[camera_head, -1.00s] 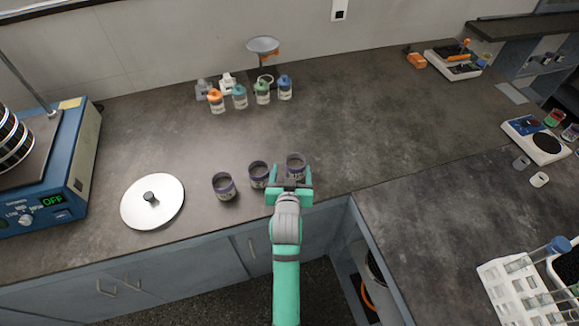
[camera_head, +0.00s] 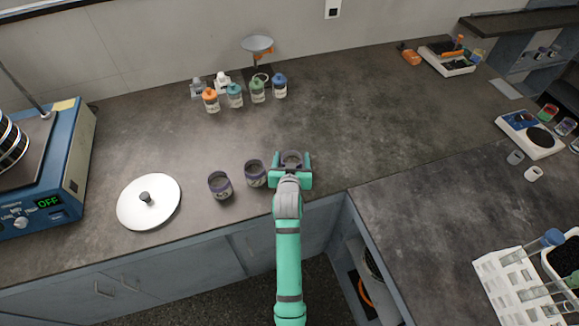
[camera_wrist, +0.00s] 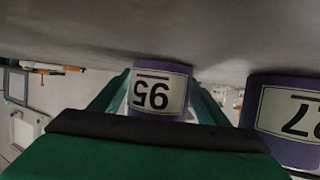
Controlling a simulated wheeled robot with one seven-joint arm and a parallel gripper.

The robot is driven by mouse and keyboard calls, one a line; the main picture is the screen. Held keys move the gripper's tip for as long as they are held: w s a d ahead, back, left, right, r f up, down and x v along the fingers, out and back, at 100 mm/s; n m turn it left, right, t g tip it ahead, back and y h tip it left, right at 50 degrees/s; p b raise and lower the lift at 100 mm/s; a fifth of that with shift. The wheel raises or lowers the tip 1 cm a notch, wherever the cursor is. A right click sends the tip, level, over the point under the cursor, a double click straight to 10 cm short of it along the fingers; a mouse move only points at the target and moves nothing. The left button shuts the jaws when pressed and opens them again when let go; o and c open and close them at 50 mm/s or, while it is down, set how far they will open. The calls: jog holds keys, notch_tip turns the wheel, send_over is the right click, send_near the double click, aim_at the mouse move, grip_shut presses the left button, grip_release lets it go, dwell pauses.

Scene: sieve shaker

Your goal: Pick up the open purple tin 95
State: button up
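The purple tin 95 (camera_head: 291,157) stands upright on the counter, at the right end of a row of three purple tins. Its top looks open in the head view. In the wrist view its white label (camera_wrist: 158,93) reads 95 upside down. My gripper (camera_head: 291,166) is low at the counter, with one teal finger on each side of the tin. The fingers look spread around it, and I see no clear sign that they are pressed on its wall. The fingertips are partly hidden by the tin in the wrist view.
A second purple tin (camera_head: 255,174) stands close to the left, and a third (camera_head: 220,186) beyond it. A white round lid (camera_head: 165,207) lies farther left, beside the blue shaker (camera_head: 75,165). Small bottles (camera_head: 235,96) stand at the back.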

jog(key=c, duration=1)
jog(key=shift+r, duration=0.1)
